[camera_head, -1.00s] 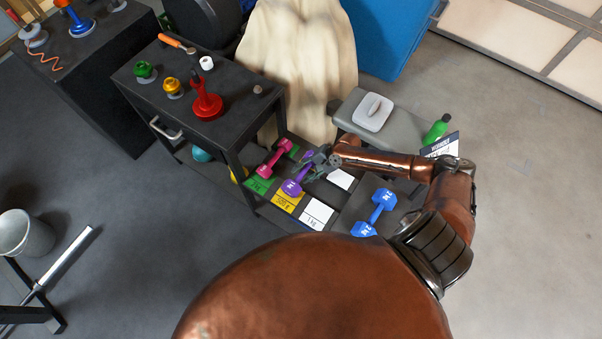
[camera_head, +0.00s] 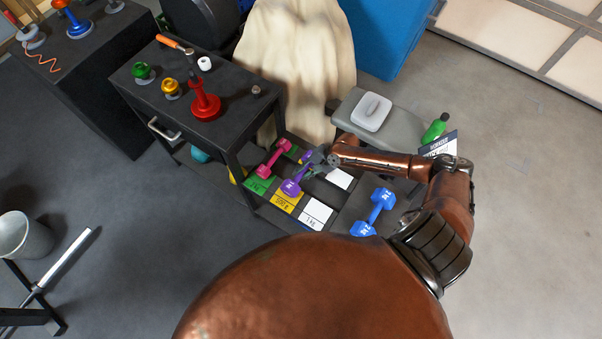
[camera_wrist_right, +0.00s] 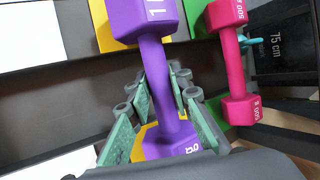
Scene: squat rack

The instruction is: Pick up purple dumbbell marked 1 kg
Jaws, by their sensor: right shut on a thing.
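The purple dumbbell (camera_head: 292,187) lies on the low rack over the yellow "500 g" card, and part of it is hidden by my right gripper in the head view. In the right wrist view the purple dumbbell (camera_wrist_right: 151,55) runs from the top edge down between the fingers, with a "1" on its far head. My right gripper (camera_head: 316,162) is shut on it; in the wrist view the green-padded fingers of the gripper (camera_wrist_right: 160,88) sit on both sides of its handle. My left gripper is not in view.
A pink dumbbell (camera_head: 274,159) lies close beside the purple one, also seen in the wrist view (camera_wrist_right: 234,62). A blue dumbbell (camera_head: 374,212) lies to the right. A black table (camera_head: 190,125) stands at left, a grey bench (camera_head: 400,130) behind.

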